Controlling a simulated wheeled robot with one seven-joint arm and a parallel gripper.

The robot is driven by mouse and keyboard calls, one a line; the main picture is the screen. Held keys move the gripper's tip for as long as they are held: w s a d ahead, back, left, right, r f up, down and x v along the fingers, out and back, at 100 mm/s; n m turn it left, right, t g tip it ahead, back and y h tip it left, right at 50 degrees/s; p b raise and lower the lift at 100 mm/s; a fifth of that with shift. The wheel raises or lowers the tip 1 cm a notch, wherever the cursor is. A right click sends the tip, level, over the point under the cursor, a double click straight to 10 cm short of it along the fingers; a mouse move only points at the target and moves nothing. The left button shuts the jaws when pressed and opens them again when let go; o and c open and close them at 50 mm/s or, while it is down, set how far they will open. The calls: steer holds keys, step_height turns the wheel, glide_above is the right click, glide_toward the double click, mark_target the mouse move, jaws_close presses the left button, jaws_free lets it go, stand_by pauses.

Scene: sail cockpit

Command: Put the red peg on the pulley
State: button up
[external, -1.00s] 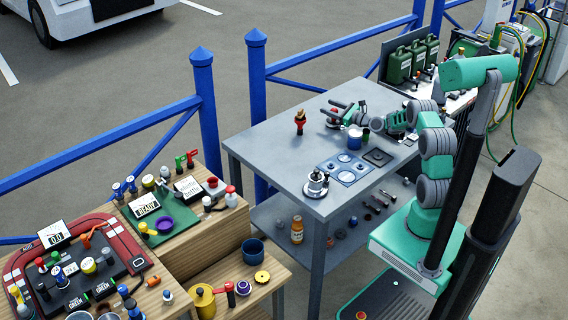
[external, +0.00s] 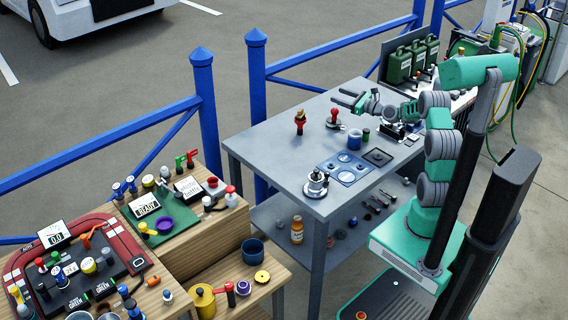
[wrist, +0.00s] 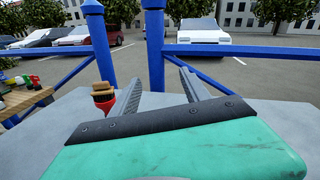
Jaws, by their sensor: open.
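A small upright red piece (external: 334,113) stands on a round base on the grey table; I take it for the red peg, but it is small. A red piece with a brown top (external: 300,122) stands to its left, and shows in the wrist view (wrist: 103,96) left of my fingers; it may be the pulley, but I cannot tell for sure. My gripper (external: 336,97) is open and empty, raised above and behind the red peg, fingers pointing left. The wrist view shows nothing between the fingers (wrist: 161,72).
The table's left part is clear.

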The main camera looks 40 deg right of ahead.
steer(key=s+a+f+n+g, duration=0.1)
steer(key=s+a+n+g, duration=0.3)
steer(key=a+n, duration=0.5)
steer(key=s+a+f+n+g, duration=0.2)
steer(key=s+a+n+g, duration=0.2)
steer(key=a+n, duration=0.5)
steer(key=s+a+f+n+g+h, duration=0.1)
steer(key=s+n, duration=0.3)
steer(key=s, duration=0.4)
steer(key=s+a+f+n+g+h, duration=0.1)
steer(key=s+n+g, duration=0.2)
steer(key=s, duration=0.6)
steer(key=s+a+f+n+g+h, duration=0.1)
steer(key=s+f+n+g, duration=0.1)
steer(key=s+n, duration=0.4)
steer(key=shift+s+a+n+g, duration=0.1)
steer(key=shift+s+n+g, duration=0.2)
steer(key=shift+s, duration=0.9)
steer(key=shift+r+p, duration=0.75)
steer(key=shift+r, duration=0.1)
